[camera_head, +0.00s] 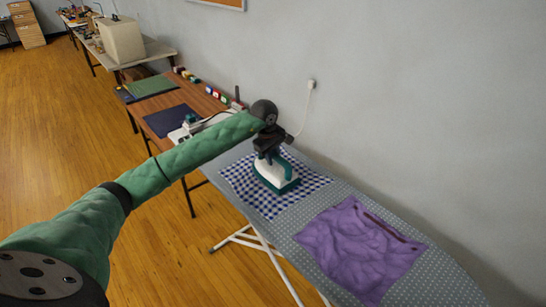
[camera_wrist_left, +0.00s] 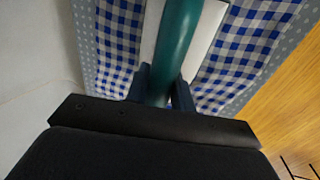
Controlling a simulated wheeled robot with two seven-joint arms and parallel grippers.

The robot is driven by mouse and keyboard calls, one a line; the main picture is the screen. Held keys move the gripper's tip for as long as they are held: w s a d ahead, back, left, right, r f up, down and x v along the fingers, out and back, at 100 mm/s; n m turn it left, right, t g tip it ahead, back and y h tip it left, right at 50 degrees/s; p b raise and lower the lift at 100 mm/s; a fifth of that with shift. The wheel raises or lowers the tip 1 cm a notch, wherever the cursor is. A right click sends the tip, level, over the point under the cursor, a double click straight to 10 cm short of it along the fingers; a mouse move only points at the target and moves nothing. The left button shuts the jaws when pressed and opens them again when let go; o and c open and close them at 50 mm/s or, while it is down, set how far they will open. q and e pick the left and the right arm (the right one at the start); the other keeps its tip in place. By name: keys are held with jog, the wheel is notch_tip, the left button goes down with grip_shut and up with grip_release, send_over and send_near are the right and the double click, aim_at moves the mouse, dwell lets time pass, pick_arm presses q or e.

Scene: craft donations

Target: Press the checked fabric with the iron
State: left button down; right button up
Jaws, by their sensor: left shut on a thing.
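The iron (camera_head: 276,176) is white and teal. It sits flat over the blue-and-white checked fabric (camera_head: 239,176), which lies spread on the ironing board (camera_head: 268,206). My left gripper (camera_head: 268,154) is shut on the iron's teal handle, above the fabric. In the left wrist view the handle (camera_wrist_left: 175,45) runs between the two fingers (camera_wrist_left: 160,88), with the checked fabric (camera_wrist_left: 240,45) on both sides. Whether the soleplate touches the fabric is hard to tell. My right gripper is not in view.
A crumpled purple cloth (camera_head: 358,248) lies on the board's near right part. A brown table (camera_head: 174,112) with small items stands beyond the board's far end. A wall outlet with a cord (camera_head: 311,86) is on the wall behind. The wooden floor (camera_head: 165,250) at left is clear.

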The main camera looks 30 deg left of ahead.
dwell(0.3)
pick_arm(q)
jog(key=s+d+b, duration=0.1)
jog(key=s+d, duration=0.1)
jog(key=d, duration=0.5)
jog(key=s+d+b, duration=0.2)
jog(key=s+d, duration=0.1)
jog(key=d, duration=0.4)
jog(key=shift+s+b, duration=0.3)
jog(key=shift+s, duration=0.05)
dwell(0.7)
jog(key=shift+r, duration=0.1)
jog(key=shift+b, duration=0.4)
dwell(0.3)
jog(key=shift+r, duration=1.15)
